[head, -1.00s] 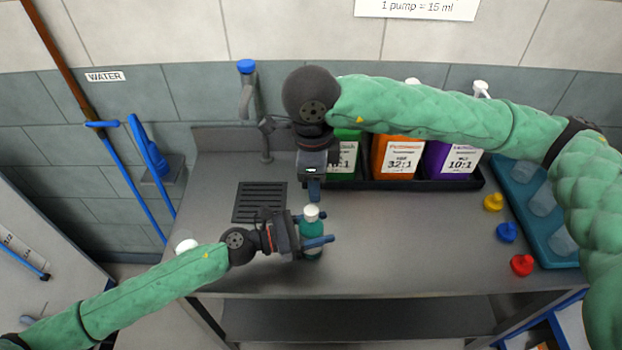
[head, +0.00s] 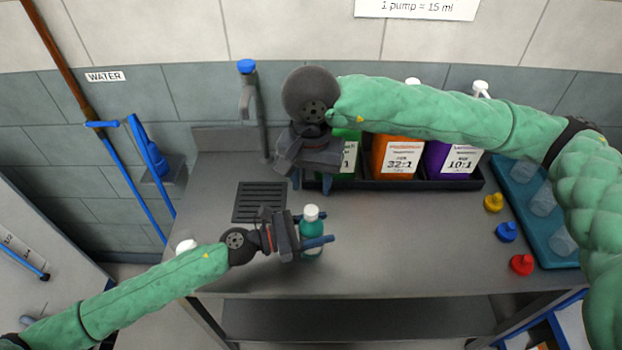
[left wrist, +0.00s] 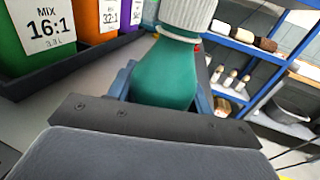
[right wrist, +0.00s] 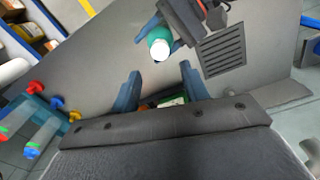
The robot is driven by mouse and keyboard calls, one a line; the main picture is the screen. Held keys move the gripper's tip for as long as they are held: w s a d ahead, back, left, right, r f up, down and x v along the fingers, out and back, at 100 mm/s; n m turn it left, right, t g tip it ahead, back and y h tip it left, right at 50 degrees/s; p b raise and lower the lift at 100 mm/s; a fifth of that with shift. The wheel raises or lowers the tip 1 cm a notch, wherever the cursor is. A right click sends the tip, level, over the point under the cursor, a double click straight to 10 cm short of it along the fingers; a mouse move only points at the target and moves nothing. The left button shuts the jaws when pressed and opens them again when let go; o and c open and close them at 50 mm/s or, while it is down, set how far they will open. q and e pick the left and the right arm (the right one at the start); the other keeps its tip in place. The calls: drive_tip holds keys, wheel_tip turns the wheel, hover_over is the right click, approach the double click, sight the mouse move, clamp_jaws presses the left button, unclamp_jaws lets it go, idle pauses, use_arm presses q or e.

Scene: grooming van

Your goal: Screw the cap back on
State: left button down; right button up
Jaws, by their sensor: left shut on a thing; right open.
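A teal bottle (head: 312,232) stands upright on the grey counter with a white cap (head: 311,212) on its neck. How tightly the cap sits cannot be told. My left gripper (head: 316,241) is shut around the bottle's body. In the left wrist view the bottle (left wrist: 167,72) is between the fingers, with the ribbed white cap (left wrist: 188,14) above. My right gripper (head: 312,183) is open and empty, pointing down above and behind the bottle. In the right wrist view the cap (right wrist: 160,49) lies beyond the open fingertips (right wrist: 160,75).
A dark tray (head: 400,185) with green, orange (head: 397,157) and purple (head: 455,160) jugs stands at the back. A drain grate (head: 260,202) is left of the bottle. The counter's middle is clear.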

sight(311, 210)
drive_tip(key=shift+n, duration=1.4)
drive_tip(key=shift+f, duration=4)
clamp_jaws()
